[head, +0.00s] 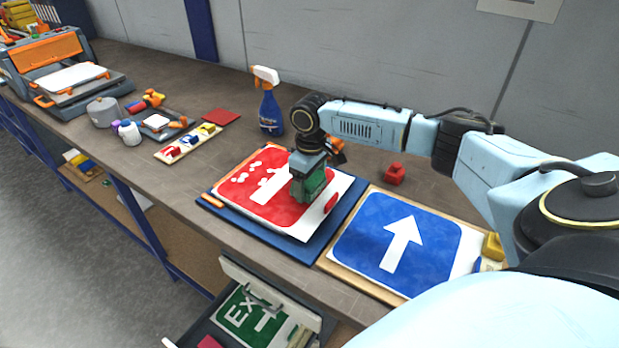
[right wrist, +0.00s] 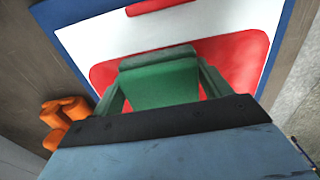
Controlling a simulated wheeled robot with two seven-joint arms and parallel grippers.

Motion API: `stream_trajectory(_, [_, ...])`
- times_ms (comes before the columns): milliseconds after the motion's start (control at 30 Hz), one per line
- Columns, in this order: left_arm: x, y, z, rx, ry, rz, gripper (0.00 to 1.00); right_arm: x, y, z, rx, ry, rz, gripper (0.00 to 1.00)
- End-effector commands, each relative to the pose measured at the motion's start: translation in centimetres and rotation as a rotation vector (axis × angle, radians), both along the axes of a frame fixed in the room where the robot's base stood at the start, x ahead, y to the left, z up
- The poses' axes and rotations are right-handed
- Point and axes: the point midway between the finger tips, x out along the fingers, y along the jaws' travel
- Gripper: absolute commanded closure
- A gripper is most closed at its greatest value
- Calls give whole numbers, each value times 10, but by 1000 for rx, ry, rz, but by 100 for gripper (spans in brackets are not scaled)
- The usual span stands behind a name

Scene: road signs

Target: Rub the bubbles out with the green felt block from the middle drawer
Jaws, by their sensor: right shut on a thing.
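My right gripper (head: 306,197) is shut on the green felt block (head: 313,184). It holds the block over the right part of the red sign (head: 275,208), and I cannot tell whether the block touches the sign. White bubbles (head: 245,172) show on the upper left of the red face. In the right wrist view the green felt block (right wrist: 160,82) sits between the fingers, above the red and white sign (right wrist: 225,25). An open drawer (head: 228,268) under the bench holds a green exit sign (head: 240,308). My left gripper is not in view.
A blue arrow sign (head: 370,240) lies on a board to the right. A blue spray bottle (head: 270,110) stands behind the red sign. A small red block (head: 394,174) sits behind the blue sign. A tray of small colored pieces (head: 185,145) lies to the left.

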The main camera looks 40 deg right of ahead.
Motion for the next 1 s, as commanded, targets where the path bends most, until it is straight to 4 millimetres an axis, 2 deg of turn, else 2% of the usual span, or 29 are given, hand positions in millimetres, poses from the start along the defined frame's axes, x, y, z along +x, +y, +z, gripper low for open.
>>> stream_trajectory(400, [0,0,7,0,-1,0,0,6,-29,0,-2,2,-3,41])
stream_trajectory(567, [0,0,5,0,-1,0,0,10,-29,-1,-1,0,-2,41])
stream_trajectory(800, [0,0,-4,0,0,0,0,28,-24,-2,0,-2,-2,41])
stream_trajectory(1000, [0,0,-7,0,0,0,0,35,-22,-2,-1,2,-1,41])
